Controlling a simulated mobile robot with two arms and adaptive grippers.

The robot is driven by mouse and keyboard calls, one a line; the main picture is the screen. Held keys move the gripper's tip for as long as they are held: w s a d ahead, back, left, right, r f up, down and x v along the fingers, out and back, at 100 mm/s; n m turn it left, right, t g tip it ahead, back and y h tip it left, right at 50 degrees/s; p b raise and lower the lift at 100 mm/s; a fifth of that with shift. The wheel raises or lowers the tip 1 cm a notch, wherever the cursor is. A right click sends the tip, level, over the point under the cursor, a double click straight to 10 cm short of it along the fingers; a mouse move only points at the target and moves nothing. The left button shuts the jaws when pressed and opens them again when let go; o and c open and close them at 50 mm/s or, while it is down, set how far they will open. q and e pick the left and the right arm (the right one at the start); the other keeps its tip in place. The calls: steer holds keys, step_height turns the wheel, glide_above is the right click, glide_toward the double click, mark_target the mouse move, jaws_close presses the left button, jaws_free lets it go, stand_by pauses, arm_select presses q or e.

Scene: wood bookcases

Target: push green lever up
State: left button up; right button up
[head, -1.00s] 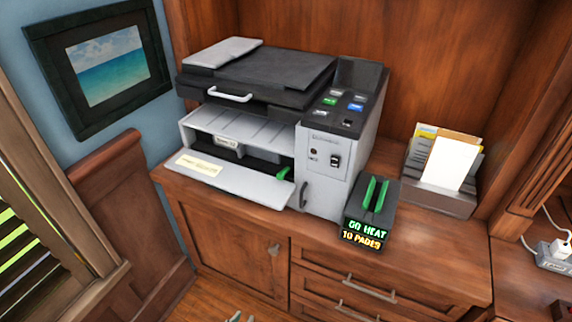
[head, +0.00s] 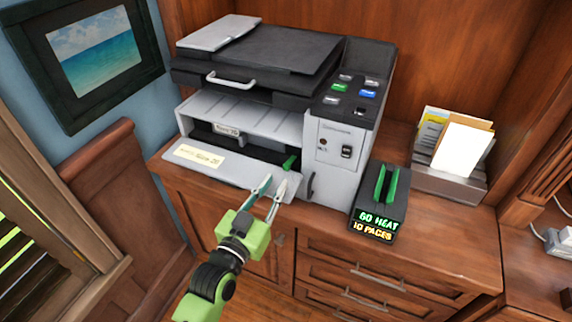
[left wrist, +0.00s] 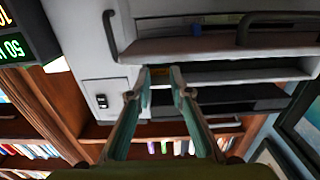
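The printer (head: 345,113) stands on the wooden cabinet with its front flap (head: 225,172) folded down. The green lever (head: 290,163) is at the right end of the opening above the flap, small and tilted, its tip up to the right. My left gripper (head: 273,182) is in front of the flap's right part, just below the lever in the picture, with nothing between its fingers. In the left wrist view its two fingertips (left wrist: 161,74) stand apart before the printer front, and I cannot make out the lever there. My right gripper is not in view.
A black box (head: 381,203) with two green upright strips and a lit display reading "60 HEAT 10 PAGES" stands right of the printer. A paper holder (head: 450,185) is behind it. The cabinet top (head: 445,240) is clear at the right front.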

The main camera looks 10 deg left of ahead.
mark_target(285, 167)
arm_select(q)
steer(key=x, duration=0.8)
steer(key=shift+f, duration=0.1)
steer(key=shift+s, duration=0.1)
jaws_close()
